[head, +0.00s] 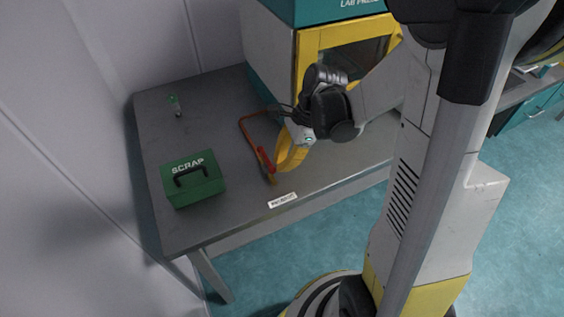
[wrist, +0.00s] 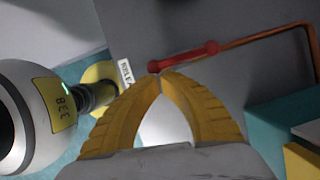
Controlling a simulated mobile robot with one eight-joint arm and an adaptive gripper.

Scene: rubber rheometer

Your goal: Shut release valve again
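The release valve has a red lever (head: 266,162) at the end of a bent copper pipe (head: 243,125), over the grey table. The red lever also shows in the wrist view (wrist: 185,57), lying slantwise with a round knob at each end. My gripper (head: 276,176) has yellow fingers pointing down beside the lever. In the wrist view the fingertips of my gripper (wrist: 160,77) meet, with nothing seen between them. They are right by the lever's left end; I cannot tell whether they touch it.
A green SCRAP box (head: 194,182) stands on the table (head: 222,220) at front left. The teal and yellow lab press (head: 300,60) stands behind my gripper. A white label (head: 283,200) is at the table's front edge.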

